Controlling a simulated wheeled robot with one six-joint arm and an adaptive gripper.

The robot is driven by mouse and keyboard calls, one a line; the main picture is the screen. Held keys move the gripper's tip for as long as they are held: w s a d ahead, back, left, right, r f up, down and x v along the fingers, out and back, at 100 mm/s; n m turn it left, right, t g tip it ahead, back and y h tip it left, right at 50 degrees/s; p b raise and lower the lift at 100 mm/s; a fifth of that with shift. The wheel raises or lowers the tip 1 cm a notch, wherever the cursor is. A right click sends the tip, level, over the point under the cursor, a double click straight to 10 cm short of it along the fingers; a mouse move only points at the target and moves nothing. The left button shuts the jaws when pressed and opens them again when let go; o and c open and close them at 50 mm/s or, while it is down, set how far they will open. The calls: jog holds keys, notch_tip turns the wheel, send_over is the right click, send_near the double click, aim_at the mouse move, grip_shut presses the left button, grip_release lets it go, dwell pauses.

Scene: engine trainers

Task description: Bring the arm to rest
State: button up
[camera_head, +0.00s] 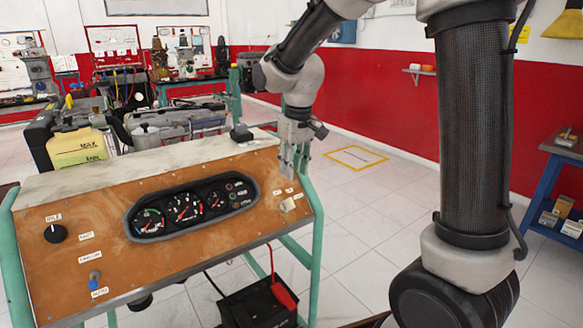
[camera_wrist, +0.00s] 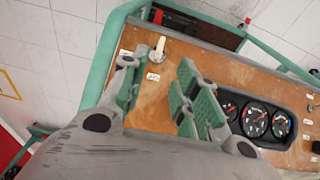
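My gripper (camera_head: 293,176) hangs with its fingers pointing down by the right end of the wooden control panel (camera_head: 100,262), just above a small light-coloured switch (camera_head: 288,205). In the wrist view my gripper (camera_wrist: 158,88) shows its green-padded fingers spread apart with nothing between them. The switch (camera_wrist: 158,47) stands beyond the fingertips there, with a gap visible between it and the fingers. My arm is bent and reaches in from the upper right over the panel.
The panel carries a gauge cluster (camera_head: 190,208), a black knob (camera_head: 55,233) and a blue toggle (camera_head: 94,280). A black battery (camera_head: 258,303) with a red clamp sits below. A blue shelf (camera_head: 560,175) stands at far right. Tiled floor between is open.

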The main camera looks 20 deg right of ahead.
jog(key=s+d+r+m+t, duration=0.1)
jog(key=s+d+r, duration=0.1)
jog(key=s+d, duration=0.3)
jog(key=s+d+r+m+t, duration=0.1)
jog(key=s+d+r, duration=0.2)
jog(key=s, duration=0.8)
jog(key=s+d+r+m, duration=0.1)
jog(key=s+d+r, duration=0.1)
jog(key=s+d, duration=0.4)
jog(key=shift+s+d+r+m+t, duration=0.3)
jog(key=shift+s+m+t, duration=0.1)
jog(key=shift+s, duration=1.2)
